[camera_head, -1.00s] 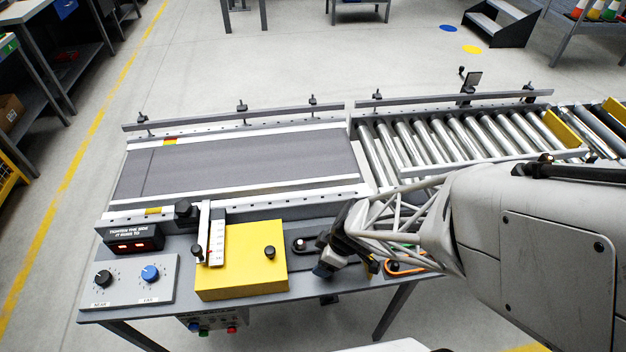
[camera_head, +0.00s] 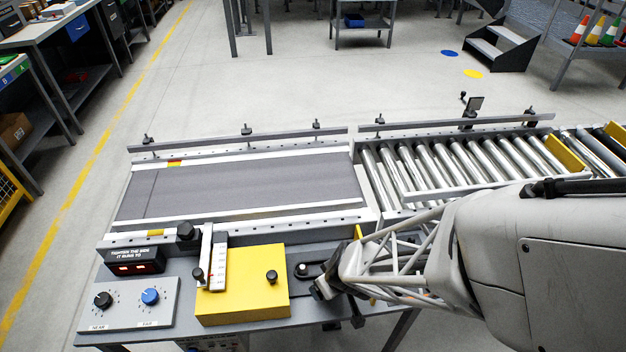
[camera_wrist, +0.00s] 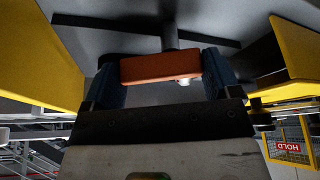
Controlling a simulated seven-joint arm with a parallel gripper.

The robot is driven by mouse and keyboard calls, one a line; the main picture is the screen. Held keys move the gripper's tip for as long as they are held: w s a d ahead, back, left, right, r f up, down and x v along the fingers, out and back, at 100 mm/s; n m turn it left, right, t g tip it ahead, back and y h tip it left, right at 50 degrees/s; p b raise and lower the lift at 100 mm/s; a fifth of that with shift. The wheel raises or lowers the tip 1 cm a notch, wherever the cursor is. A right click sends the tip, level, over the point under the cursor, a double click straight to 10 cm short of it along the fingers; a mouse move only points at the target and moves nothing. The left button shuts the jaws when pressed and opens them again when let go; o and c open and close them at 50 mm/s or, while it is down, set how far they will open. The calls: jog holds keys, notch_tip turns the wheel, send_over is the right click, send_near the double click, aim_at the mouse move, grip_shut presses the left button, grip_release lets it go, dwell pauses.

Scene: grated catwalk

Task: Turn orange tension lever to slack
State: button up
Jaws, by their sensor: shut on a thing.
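The orange tension lever (camera_wrist: 160,67) shows in the wrist view as a short orange bar between my two blue fingertips. My gripper (camera_wrist: 161,76) is shut on it, with one finger at each end of the visible bar. In the head view my gripper (camera_head: 322,290) is low at the table's front, just right of the yellow box. My wrist and arm hide the lever there. A dark slotted plate (camera_head: 313,269) with a round bolt head lies beside my gripper.
The yellow box (camera_head: 240,290) with a black knob stands close left of my gripper. Further left are a white scale, a panel (camera_head: 128,304) with black and blue dials, and a display (camera_head: 134,262). The belt (camera_head: 240,187) and rollers (camera_head: 450,165) lie behind.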

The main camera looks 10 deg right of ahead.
jog(key=shift+s+m+h, duration=0.15)
jog(key=shift+m+h, duration=0.35)
jog(key=shift+m, duration=0.9)
jog(key=shift+s+m+h, duration=0.15)
jog(key=shift+m+h, duration=0.35)
jog(key=shift+m, duration=0.9)
jog(key=o, duration=0.8)
jog(key=shift+r, duration=0.1)
jog(key=shift+s+r+t, duration=0.15)
jog(key=shift+s+r, duration=0.15)
jog(key=shift+r, duration=0.35)
jog(key=shift+s+r+t, duration=0.15)
jog(key=shift+s+r, duration=0.1)
jog(key=shift+r, duration=0.35)
jog(key=shift+s+a, duration=0.1)
jog(key=shift+s, duration=4.95)
jog(key=shift+s, duration=0.95)
